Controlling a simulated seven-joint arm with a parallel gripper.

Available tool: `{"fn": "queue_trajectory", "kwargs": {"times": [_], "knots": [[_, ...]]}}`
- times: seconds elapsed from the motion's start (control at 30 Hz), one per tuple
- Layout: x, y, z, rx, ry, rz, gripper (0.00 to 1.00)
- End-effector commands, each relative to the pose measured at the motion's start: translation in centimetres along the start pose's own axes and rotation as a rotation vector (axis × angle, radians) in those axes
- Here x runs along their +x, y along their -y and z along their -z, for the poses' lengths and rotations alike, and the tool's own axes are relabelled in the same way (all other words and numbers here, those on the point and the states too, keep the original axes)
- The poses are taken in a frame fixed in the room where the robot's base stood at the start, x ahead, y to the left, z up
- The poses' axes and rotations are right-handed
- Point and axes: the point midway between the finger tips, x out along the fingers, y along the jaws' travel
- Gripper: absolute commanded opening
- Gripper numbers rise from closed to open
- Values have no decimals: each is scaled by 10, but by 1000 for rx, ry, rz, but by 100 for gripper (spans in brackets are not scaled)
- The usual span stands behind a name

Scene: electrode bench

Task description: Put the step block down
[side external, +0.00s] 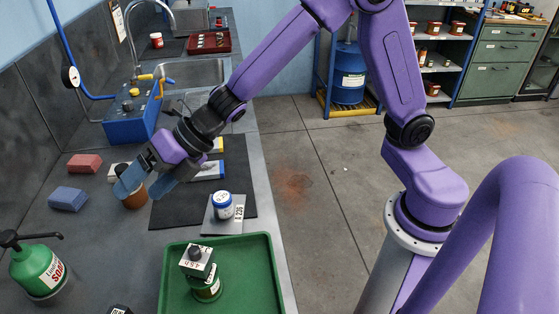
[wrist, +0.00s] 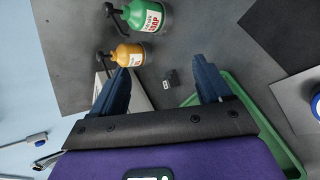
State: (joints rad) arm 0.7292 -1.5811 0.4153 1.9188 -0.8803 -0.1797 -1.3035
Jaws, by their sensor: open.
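My gripper (side external: 146,186) is open and empty, held over the left part of the bench. In the wrist view its two fingers (wrist: 162,68) stand wide apart with nothing between them. A small dark block with a notched outline (wrist: 171,78) lies on the bench beyond the fingertips, apart from them. It seems to be the step block, but it is too small to be sure. A dark block (side external: 119,309) also shows, cut off, at the bottom edge of the side view. A grey block with a black knob (side external: 197,262) sits on a green jar (side external: 207,290) in the green tray (side external: 262,243).
A brown jar (side external: 135,199) shows by my fingers. Red (side external: 84,164) and blue (side external: 68,199) blocks lie to the left. The green soap bottle (side external: 38,270) and an amber pump bottle (wrist: 130,54) are tall obstacles. A blue-lidded jar (side external: 222,206) stands on a grey plate.

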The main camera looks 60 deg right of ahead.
Motion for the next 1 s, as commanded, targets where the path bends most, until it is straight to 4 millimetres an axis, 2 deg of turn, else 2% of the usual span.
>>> {"fn": "queue_trajectory", "kwargs": {"times": [0.03,0.17,0.3,0.4,0.53,0.6,0.7,1.0], "knots": [[-22,7,4,162,30,60,78],[-78,40,28,627,114,245,78],[-144,84,72,1110,218,457,78],[-190,114,109,1405,302,614,78],[-237,142,149,1671,406,789,78],[-254,151,164,1757,450,858,78],[-268,158,176,1826,490,916,78],[-272,160,180,1846,504,934,78]]}}
